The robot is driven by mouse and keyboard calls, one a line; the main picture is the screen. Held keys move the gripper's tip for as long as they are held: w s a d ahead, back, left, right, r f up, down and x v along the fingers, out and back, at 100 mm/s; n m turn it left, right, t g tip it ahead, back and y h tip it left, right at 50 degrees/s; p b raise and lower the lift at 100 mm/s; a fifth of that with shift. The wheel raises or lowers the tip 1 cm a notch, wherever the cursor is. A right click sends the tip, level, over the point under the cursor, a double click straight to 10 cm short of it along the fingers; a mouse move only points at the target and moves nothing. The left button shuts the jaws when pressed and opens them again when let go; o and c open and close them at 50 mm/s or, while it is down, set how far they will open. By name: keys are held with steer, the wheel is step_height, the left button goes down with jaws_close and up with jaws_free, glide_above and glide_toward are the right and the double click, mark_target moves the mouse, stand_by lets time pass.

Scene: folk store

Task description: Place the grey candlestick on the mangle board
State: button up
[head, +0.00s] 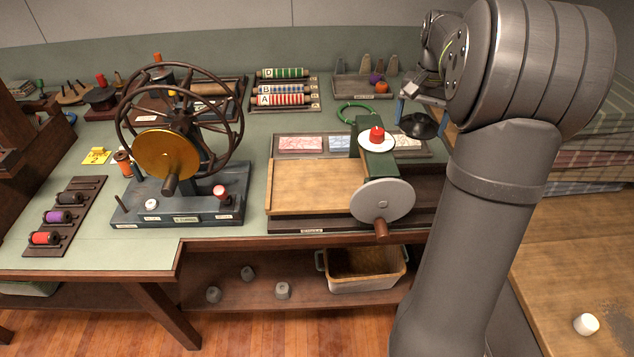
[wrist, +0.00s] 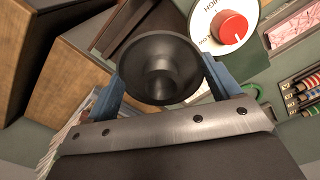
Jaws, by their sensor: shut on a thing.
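The grey candlestick (head: 418,126) is dark, with a wide round dish-like part. In the wrist view the candlestick (wrist: 160,68) is seen end-on between two blue fingers. My gripper (head: 417,108) is shut on it and holds it at the right back of the green-topped table; whether it touches anything below is unclear. The gripper also shows in the wrist view (wrist: 162,75). A pale wooden board (head: 315,187), apparently the mangle board, lies bare on the crank machine, to the front left of the gripper. My arm hides the area right of the machine.
The machine has a grey crank disc (head: 382,200) and a red knob on a white dial (head: 376,139). A green ring (head: 358,112) lies left of the gripper. A large spoked wheel (head: 180,115) stands further left. A white cylinder (head: 586,324) is on the right-hand wooden surface.

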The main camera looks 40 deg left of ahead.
steer(key=s+a, duration=0.2)
steer(key=a, duration=0.1)
steer(key=s+a+n, duration=0.1)
steer(key=s+a, duration=0.1)
steer(key=a, duration=0.1)
steer(key=s+a+n, duration=0.1)
steer(key=s+a, duration=0.1)
steer(key=a, duration=0.2)
steer(key=shift+s, duration=0.1)
steer(key=n, duration=0.2)
glide_above(313, 183)
step_height(313, 183, down, 15)
steer(key=shift+r, duration=0.15)
steer(key=shift+f, duration=2.05)
steer(key=shift+f, duration=0.2)
steer(key=o, duration=1)
steer(key=shift+c, duration=0.2)
